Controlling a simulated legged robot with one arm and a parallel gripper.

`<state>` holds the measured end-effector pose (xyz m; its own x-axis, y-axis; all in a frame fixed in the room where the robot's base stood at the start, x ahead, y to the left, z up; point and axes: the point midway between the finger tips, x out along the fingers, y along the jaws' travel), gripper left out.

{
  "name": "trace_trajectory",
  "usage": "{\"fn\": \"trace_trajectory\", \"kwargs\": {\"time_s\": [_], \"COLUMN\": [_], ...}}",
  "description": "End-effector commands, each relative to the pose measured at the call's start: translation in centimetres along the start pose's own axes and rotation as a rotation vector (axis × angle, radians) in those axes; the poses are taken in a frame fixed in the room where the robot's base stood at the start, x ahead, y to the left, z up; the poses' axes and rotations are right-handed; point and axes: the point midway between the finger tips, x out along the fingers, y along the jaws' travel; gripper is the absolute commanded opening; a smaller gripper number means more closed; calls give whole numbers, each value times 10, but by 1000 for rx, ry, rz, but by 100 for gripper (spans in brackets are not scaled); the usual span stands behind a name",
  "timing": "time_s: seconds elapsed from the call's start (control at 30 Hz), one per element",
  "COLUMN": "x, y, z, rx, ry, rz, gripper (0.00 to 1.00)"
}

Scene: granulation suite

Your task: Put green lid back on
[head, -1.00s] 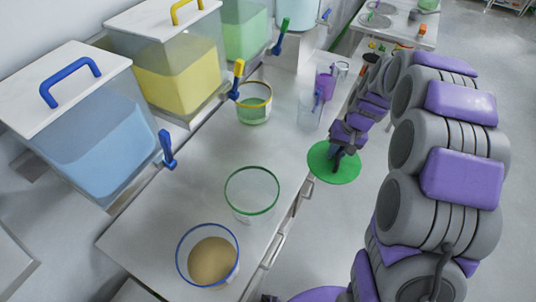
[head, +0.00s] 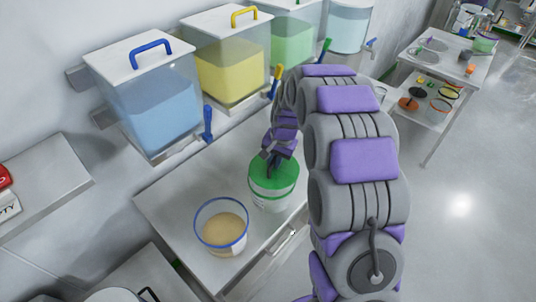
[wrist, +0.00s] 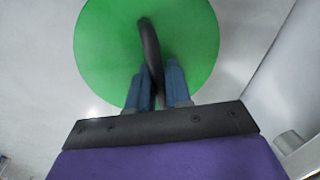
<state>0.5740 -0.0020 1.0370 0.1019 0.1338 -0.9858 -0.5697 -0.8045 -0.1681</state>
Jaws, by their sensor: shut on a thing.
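The green lid (head: 274,180) is a flat green disc with a dark arched handle, and it fills the upper middle of the wrist view (wrist: 100,45). My gripper (wrist: 165,75) is shut on the lid's handle; it shows at the lid's top in the head view (head: 272,160). The clear container with the green rim (head: 272,203) stands on the counter directly under the lid. The lid looks level over its mouth. I cannot tell whether the lid touches the rim all the way round.
A blue-rimmed container of tan powder (head: 221,230) stands close at the left on the counter (head: 168,205). Blue (head: 152,105) and yellow (head: 222,70) dispensers with taps line the wall behind. A side table (head: 447,72) is at the far right.

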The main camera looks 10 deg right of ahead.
Motion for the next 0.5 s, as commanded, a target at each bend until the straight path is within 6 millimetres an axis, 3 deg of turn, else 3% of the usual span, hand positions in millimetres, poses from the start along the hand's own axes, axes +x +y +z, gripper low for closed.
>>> {"fn": "trace_trajectory", "kwargs": {"time_s": [0.2,0.5], "x": [2,9], "y": [-8,-10], "z": [-15,-18], "rx": [261,331], "ry": [45,60], "rz": [-12,-20], "gripper": [0,0]}}
